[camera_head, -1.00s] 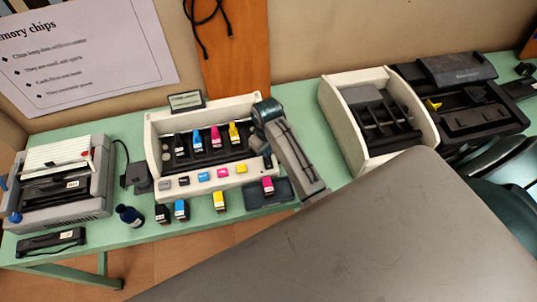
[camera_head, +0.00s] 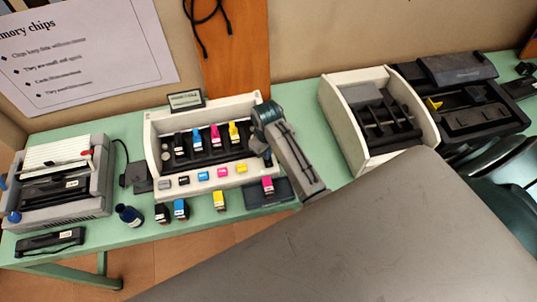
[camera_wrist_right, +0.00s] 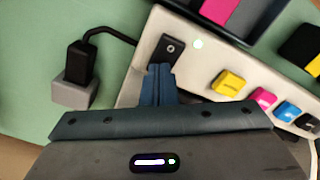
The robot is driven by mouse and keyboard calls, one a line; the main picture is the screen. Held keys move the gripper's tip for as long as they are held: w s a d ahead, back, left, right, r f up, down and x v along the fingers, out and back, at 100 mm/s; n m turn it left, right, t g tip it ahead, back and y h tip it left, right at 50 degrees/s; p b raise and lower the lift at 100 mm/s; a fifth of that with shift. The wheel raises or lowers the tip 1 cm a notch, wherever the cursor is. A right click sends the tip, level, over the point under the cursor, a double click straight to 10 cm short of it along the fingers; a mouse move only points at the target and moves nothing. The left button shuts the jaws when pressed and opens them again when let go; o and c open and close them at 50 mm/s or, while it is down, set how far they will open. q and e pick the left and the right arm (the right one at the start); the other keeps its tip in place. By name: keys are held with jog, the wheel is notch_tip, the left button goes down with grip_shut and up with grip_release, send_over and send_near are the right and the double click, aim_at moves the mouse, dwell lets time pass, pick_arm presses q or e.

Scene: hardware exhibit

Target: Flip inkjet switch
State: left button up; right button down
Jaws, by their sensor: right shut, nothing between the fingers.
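The inkjet printer (camera_head: 244,107) is a cream open unit in the middle of the green table, with black, cyan, magenta and yellow cartridges in it. In the head view my right gripper (camera_head: 268,155) reaches down at the printer's right end and hides the switch. My left gripper is out of view.
Coloured buttons (camera_wrist_right: 229,83) line the front panel. Loose cartridges (camera_head: 181,209) and an ink bottle (camera_head: 130,215) stand in front. A black plug (camera_wrist_right: 82,60) with a cable is beside the switch. Other printers stand left (camera_head: 60,185) and right (camera_head: 345,115).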

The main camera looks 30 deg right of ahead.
jog(key=shift+s+f, duration=0.1)
jog(key=shift+r+p, duration=0.7)
jog(key=shift+r, duration=2.85)
